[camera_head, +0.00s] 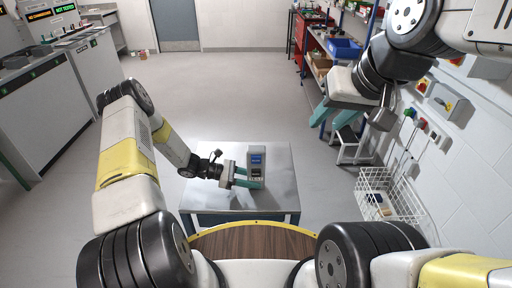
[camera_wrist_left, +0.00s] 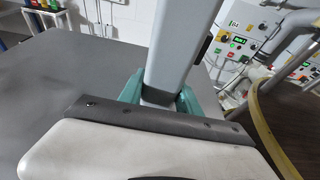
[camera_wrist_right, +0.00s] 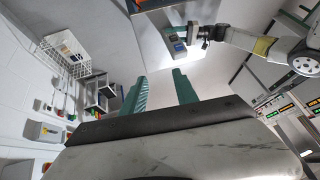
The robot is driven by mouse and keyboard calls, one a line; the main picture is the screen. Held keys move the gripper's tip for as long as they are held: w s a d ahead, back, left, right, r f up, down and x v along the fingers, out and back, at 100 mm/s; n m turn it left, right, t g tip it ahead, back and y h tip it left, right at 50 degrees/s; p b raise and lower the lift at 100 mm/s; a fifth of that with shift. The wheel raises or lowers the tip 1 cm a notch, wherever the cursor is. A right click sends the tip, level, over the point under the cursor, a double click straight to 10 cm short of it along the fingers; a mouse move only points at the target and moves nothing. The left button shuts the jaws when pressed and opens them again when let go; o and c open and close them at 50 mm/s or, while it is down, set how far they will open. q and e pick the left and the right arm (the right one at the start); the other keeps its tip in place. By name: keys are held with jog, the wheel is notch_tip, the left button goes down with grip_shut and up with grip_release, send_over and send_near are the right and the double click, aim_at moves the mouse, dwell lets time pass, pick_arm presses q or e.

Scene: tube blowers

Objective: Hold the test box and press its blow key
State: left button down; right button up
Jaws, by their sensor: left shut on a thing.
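The test box (camera_head: 256,160) is a small grey upright box with a blue screen. It stands on the grey table (camera_head: 215,165) in the head view. My left gripper (camera_head: 250,180) is shut on its lower part from the left. In the left wrist view the box (camera_wrist_left: 180,50) rises between the green fingers (camera_wrist_left: 160,95). My right gripper (camera_head: 335,115) is raised at the upper right, well away from the box, with its green fingers apart and nothing between them; it also shows in the right wrist view (camera_wrist_right: 161,88). I cannot make out the blow key.
A wire basket (camera_head: 385,200) hangs by the right wall, below wall-mounted switch boxes (camera_head: 450,105). A small step stool (camera_head: 352,145) and shelves with a blue bin (camera_head: 343,48) stand at the right. Grey machines (camera_head: 60,90) line the left. The table around the box is clear.

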grip_shut()
dwell(1.5)
